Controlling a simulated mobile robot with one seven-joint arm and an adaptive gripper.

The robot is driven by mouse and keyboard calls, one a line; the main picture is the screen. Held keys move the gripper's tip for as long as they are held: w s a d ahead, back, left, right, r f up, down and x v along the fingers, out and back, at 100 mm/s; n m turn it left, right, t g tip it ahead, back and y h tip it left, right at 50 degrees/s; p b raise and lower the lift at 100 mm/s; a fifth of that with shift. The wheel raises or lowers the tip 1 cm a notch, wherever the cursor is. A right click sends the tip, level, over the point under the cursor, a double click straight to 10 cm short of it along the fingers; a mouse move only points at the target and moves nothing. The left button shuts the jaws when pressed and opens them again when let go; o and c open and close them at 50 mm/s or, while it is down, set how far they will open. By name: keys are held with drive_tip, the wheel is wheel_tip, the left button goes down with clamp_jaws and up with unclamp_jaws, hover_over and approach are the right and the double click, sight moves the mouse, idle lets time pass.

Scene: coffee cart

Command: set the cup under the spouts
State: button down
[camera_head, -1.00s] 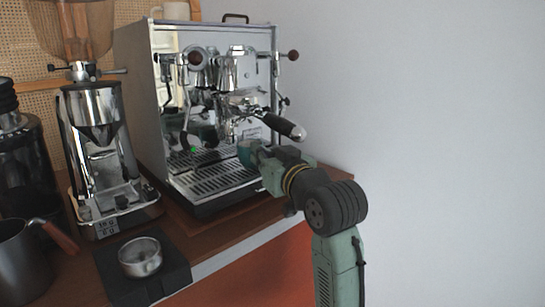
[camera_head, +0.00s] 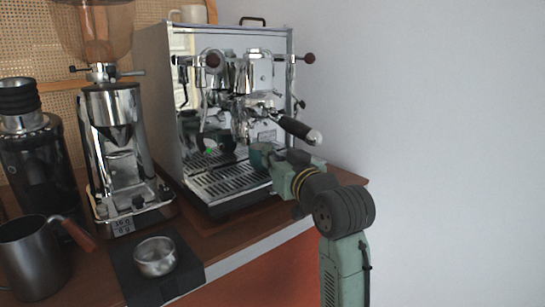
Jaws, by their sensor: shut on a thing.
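The espresso machine (camera_head: 180,100) is chrome, with a drip tray (camera_head: 212,184) of slotted metal. A portafilter with a black handle (camera_head: 299,129) is locked in the group, above the cup. The spouts are small and hard to make out. I cannot tell whether the cup touches the tray.
A chrome grinder (camera_head: 120,150) and a dark grinder (camera_head: 35,160) stand to the left. A steel pitcher (camera_head: 35,260) is at the front left. A metal dosing cup (camera_head: 156,256) sits on a black mat (camera_head: 190,277). A white wall lies to the right.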

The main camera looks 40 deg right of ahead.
drive_tip(key=shift+s, duration=0.1)
drive_tip(key=c, duration=1.7)
unclamp_jaws()
drive_tip(key=shift+f, duration=0.1)
drive_tip(key=s+a, duration=0.2)
drive_tip(key=s, duration=0.9)
drive_tip(key=shift+s, duration=0.4)
